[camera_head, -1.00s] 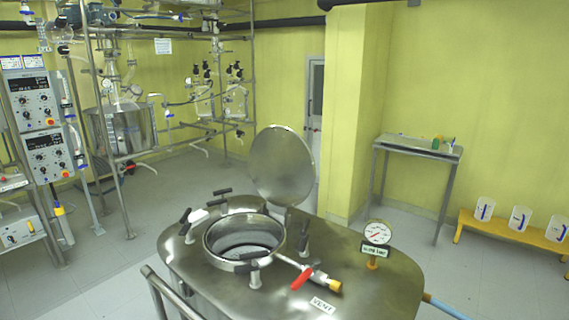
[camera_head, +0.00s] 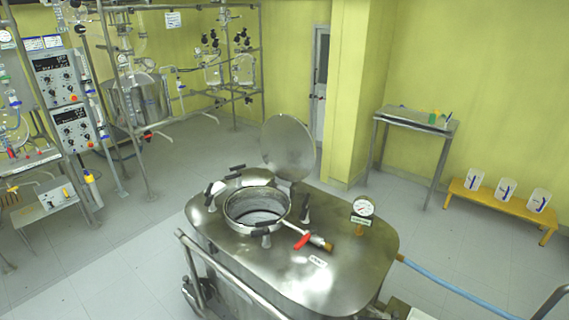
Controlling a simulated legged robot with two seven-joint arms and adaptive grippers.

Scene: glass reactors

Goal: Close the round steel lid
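The round steel lid (camera_head: 288,147) stands open, tilted up nearly upright on its hinge at the back of the round opening. The opening's steel rim (camera_head: 232,220) sits on top of a steel vessel (camera_head: 340,262), and its inside is visible. Several black-handled clamps (camera_head: 215,189) stand around the rim, swung outward. A valve with a red handle (camera_head: 302,240) lies to the right of the rim. Neither of my grippers shows in the head view.
A pressure gauge (camera_head: 363,207) stands on the vessel's right side. A metal handrail (camera_head: 232,277) runs along its front left. A blue hose (camera_head: 455,287) leaves to the right. Control boxes (camera_head: 66,95) and glassware racks stand at left. Floor around the vessel's left is clear.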

